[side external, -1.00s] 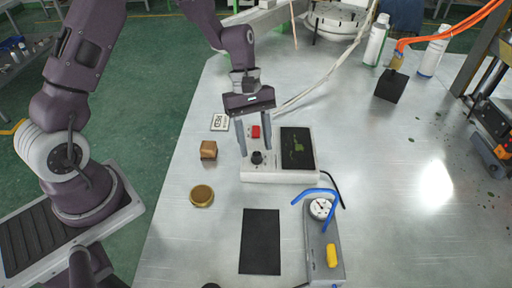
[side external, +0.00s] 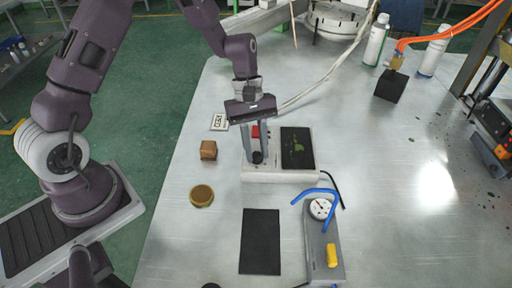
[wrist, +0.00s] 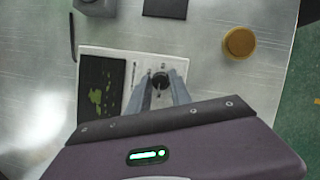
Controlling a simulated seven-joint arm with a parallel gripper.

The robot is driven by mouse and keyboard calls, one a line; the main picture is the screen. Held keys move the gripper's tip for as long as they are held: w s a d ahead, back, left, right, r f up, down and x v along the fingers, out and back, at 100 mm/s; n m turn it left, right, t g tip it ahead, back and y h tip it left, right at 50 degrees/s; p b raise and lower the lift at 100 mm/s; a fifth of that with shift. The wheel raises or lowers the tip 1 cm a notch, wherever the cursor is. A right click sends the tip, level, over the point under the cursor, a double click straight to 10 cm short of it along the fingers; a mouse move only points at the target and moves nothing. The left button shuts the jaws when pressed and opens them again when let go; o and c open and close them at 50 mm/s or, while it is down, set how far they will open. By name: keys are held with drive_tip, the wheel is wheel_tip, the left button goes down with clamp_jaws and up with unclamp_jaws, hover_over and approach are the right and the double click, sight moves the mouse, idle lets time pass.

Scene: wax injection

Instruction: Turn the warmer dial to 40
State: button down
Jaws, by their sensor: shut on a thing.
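The warmer (side external: 290,176) is a white box with a black plate (side external: 298,147) on its right, a red switch (side external: 256,131) and a black dial (side external: 258,157) on its left. In the wrist view the dial (wrist: 160,80) sits between the two fingertips. My gripper (side external: 257,160) points down over the warmer and is shut on the dial, one finger on each side. In the wrist view my gripper (wrist: 160,88) partly covers the panel. The dial's setting is too small to read.
A brown cube (side external: 208,150) and a gold round tin (side external: 201,195) lie left of the warmer. A black mat (side external: 260,241) and a grey device with a gauge (side external: 320,208) and blue hose are in front. A white hose runs behind.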

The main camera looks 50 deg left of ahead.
drive_tip(key=m+g, duration=0.1)
drive_tip(key=m, duration=0.2)
drive_tip(key=m+y, duration=0.1)
drive_tip(key=m, duration=0.2)
drive_tip(key=shift+w+d+g+y, duration=0.1)
drive_tip(key=shift+w+g+y, duration=0.05)
drive_tip(key=shift+g+y, duration=0.2)
drive_tip(key=shift+d+m+g+y, duration=0.1)
drive_tip(key=shift+m+g+y, duration=0.25)
drive_tip(key=shift+m, duration=0.95)
drive_tip(key=shift+d+m+g+y, duration=0.1)
drive_tip(key=shift+m+y, duration=0.4)
drive_tip(key=shift+m, duration=0.8)
drive_tip(key=c, duration=1.2)
unclamp_jaws()
drive_tip(key=v, duration=0.7)
